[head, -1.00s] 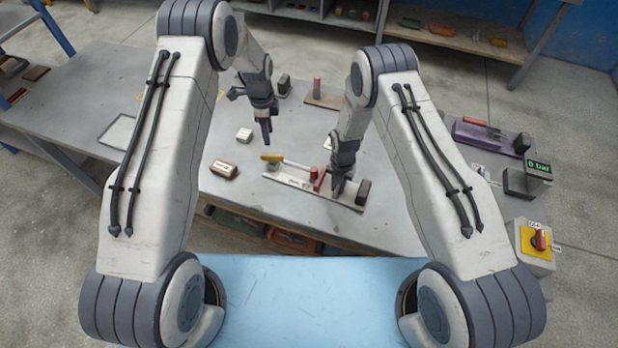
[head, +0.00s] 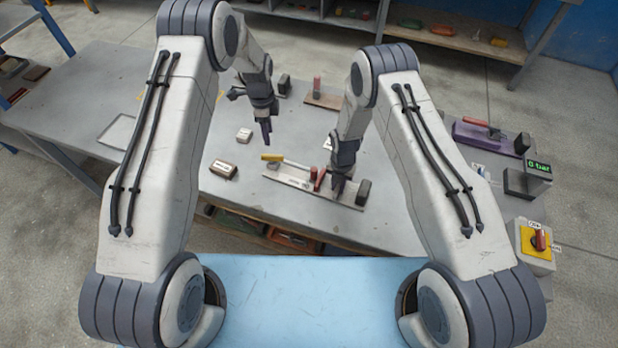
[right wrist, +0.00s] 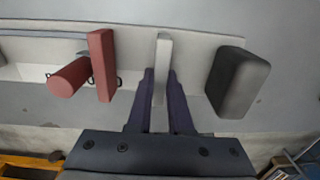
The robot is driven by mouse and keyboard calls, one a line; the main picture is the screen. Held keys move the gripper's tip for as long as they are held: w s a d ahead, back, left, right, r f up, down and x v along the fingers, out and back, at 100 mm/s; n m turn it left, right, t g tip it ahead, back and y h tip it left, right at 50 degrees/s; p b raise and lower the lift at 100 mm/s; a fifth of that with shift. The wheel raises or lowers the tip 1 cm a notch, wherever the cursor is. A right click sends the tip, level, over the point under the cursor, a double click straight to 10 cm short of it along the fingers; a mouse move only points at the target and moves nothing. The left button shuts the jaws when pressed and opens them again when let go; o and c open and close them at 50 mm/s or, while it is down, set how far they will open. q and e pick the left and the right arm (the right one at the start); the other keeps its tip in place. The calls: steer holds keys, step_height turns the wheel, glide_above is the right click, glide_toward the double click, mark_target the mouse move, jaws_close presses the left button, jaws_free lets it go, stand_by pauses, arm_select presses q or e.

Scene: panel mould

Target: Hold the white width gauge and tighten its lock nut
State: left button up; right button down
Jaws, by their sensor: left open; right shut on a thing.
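The white width gauge (head: 290,180) lies on the grey table in front of me, a long pale bar with a dark block (head: 363,192) at its right end. A yellow-ended rod (head: 271,157) and red parts (head: 318,178) sit on it. In the right wrist view the red parts are a cylinder (right wrist: 69,77) and an upright bar (right wrist: 102,65). My right gripper (head: 337,194) is shut on the gauge's upright white tab (right wrist: 162,60), between the red bar and the dark block. I cannot tell which part is the lock nut. My left gripper (head: 266,138) is open and empty, above the table behind the gauge.
A brown-and-white block (head: 223,169) and a small white block (head: 244,135) lie left of the gauge. Behind stands a brown board with a red post (head: 317,86). A purple fixture (head: 480,137), a display reading 0 bar (head: 538,168) and a yellow switch box (head: 535,240) are at right.

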mark_target(272, 155)
stand_by(0.5)
arm_select(q)
step_height(272, 155, down, 10)
steer(key=shift+f, duration=0.1)
stand_by(0.7)
jaws_close()
